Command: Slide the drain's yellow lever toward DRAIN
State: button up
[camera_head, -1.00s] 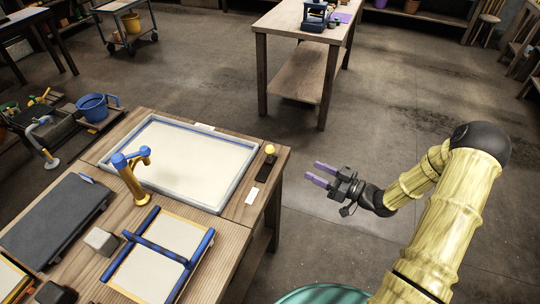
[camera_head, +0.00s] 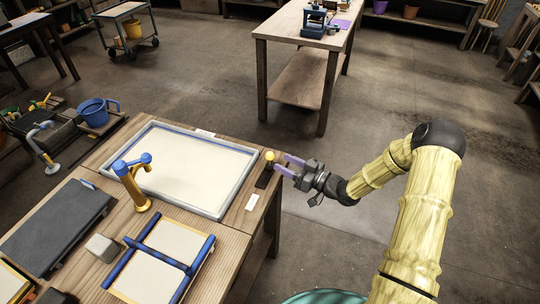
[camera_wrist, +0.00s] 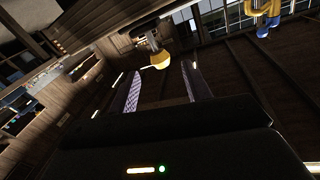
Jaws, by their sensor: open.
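The drain's lever has a yellow knob (camera_head: 269,156) on a dark base (camera_head: 264,178) at the right end of the table, beside the white tray (camera_head: 222,212). My gripper (camera_head: 284,166) is open, with its purple fingers pointing left at the knob from the right. In the wrist view the yellow knob (camera_wrist: 160,59) lies ahead, between and just beyond the tips of my gripper (camera_wrist: 161,76). I cannot tell whether a finger touches it. A small white label (camera_head: 252,202) lies in front of the base; its wording is too small to read.
A blue-barred frame (camera_head: 160,258) lies at the front of the table. Another wooden table (camera_head: 300,28) stands behind. The floor to the right of the table is open.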

aim_at(269, 156)
jog(key=x, duration=0.6)
jog(key=shift+w+a, duration=0.15)
jog(key=shift+a, duration=0.1)
jog(key=shift+c, duration=0.2)
grip_shut()
